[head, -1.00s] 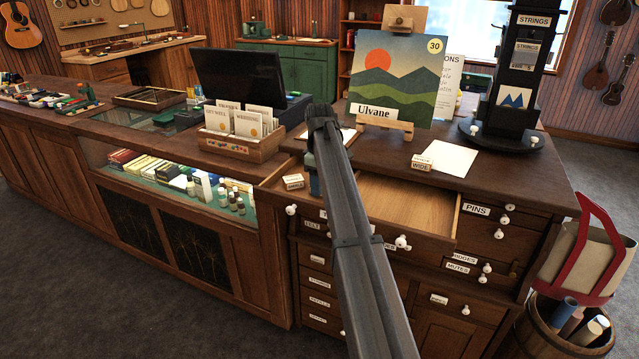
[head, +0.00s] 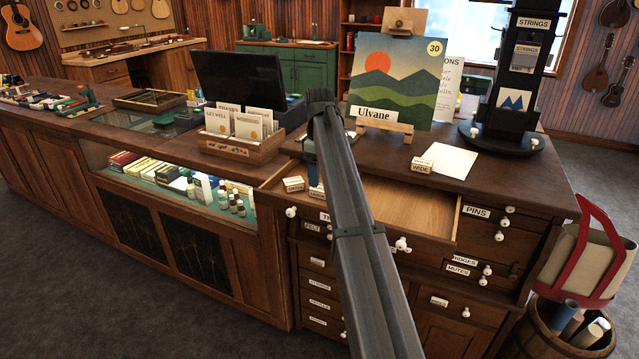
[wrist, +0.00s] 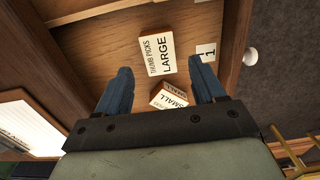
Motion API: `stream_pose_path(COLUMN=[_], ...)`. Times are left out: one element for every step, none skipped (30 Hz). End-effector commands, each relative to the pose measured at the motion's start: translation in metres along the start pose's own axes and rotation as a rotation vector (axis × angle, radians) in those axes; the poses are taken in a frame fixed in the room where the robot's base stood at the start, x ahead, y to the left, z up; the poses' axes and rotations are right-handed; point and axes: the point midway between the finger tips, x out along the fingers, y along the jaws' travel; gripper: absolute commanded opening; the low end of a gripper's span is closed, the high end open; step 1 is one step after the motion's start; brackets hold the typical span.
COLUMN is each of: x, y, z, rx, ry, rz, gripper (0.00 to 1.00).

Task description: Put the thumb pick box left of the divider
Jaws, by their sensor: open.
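The thumb pick box (wrist: 156,50), white-topped with wooden sides and marked "THUMB PICKS LARGE", lies in the open drawer (head: 415,205). It is just beyond my fingertips in the wrist view. A second box marked "SMALL" (wrist: 172,98) sits between and below my fingers, tilted in the picture. My gripper (wrist: 162,84) is open, its two blue fingers apart with nothing clasped. A wooden strip, seemingly the divider (wrist: 95,12), crosses the top of the wrist view. In the head view two small boxes show at the drawer's left end; my arm hides part of the drawer.
A box marked "WIDE" (head: 421,166) and a white sheet (head: 455,161) lie on the counter behind the drawer. A card box (head: 240,150) stands left of it. The picture "Ulvane" (head: 393,85) stands behind. The drawer's right part looks empty.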

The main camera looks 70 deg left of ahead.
Motion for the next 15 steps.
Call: stream_pose_path(x=[-0.011,-0.017,-0.024,-0.030,-0.035,-0.041,-0.045,-0.050,-0.055,-0.059,-0.062,-0.066,-0.068,-0.070,-0.071], y=[0.001,0.001,0.001,0.001,0.001,0.001,0.001,0.001,0.001,0.001,0.001,0.001,0.001,0.001,0.000], z=[-0.001,-0.001,-0.001,-0.001,-0.001,-0.001,-0.001,-0.001,-0.001,-0.001,-0.001,0.000,0.000,0.000,0.000], rx=[0.000,0.000,0.000,0.000,0.000,0.000,0.000,0.000,0.000,0.000,0.000,0.000,0.000,0.000,0.000], ry=[0.001,0.001,0.001,0.001,0.001,0.001,0.001,0.001,0.001,0.001,0.001,0.000,0.000,0.000,0.000], rz=[0.001,0.002,0.002,0.002,0.001,0.001,0.001,0.001,0.001,0.001,0.001,0.000,0.000,0.000,0.000], gripper=[0.69,0.69,0.69,0.69,0.69,0.69,0.69,0.69,0.69,0.69,0.69,0.69,0.69,0.69,0.69])
